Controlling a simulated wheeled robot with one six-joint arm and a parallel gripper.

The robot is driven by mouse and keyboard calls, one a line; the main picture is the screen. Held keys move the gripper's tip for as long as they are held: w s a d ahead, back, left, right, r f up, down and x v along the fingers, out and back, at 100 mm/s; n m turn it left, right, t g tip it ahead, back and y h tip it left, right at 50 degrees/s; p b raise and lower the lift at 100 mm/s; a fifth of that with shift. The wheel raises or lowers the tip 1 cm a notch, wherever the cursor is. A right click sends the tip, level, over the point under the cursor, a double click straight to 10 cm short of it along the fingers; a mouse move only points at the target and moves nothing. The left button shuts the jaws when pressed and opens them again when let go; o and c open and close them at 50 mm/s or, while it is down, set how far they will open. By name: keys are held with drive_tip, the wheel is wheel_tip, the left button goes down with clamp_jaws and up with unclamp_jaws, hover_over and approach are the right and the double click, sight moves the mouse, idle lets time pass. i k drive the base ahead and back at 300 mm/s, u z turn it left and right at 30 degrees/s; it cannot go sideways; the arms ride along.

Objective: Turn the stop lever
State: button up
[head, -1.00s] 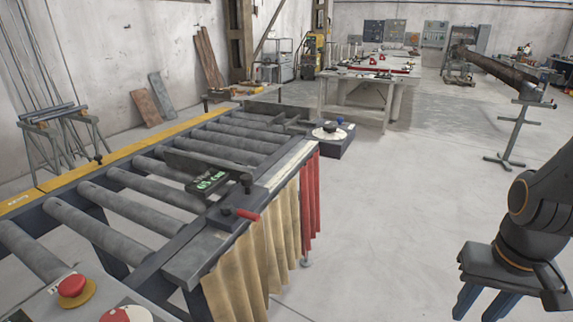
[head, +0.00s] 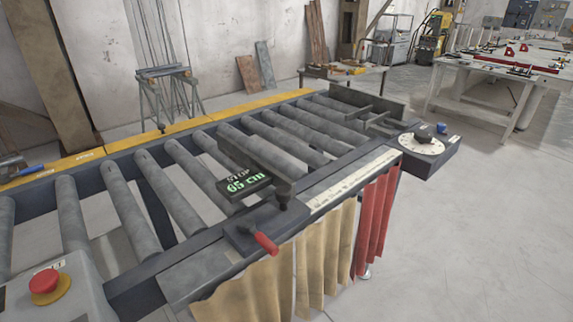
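The stop lever (head: 266,242) has a red handle and sits on a dark plate (head: 248,226) at the front rail of the roller conveyor. The handle points down and to the right, over the front edge. Beside it stands the stop block with a dark arm (head: 258,160) reaching back across the rollers and a black display (head: 248,183) reading "STOP 65 cm" in green. A dark knob (head: 284,194) stands just right of the display. My gripper is not in view.
A control box with a red mushroom button (head: 44,282) stands at the lower left. Tan and red curtains (head: 312,250) hang below the front rail. A round dial (head: 417,144) stands at the conveyor's far right end. The floor (head: 470,250) at the right is clear.

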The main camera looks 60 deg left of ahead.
sight(246, 224)
drive_tip(key=i, duration=0.8)
drive_tip(key=u, duration=1.9)
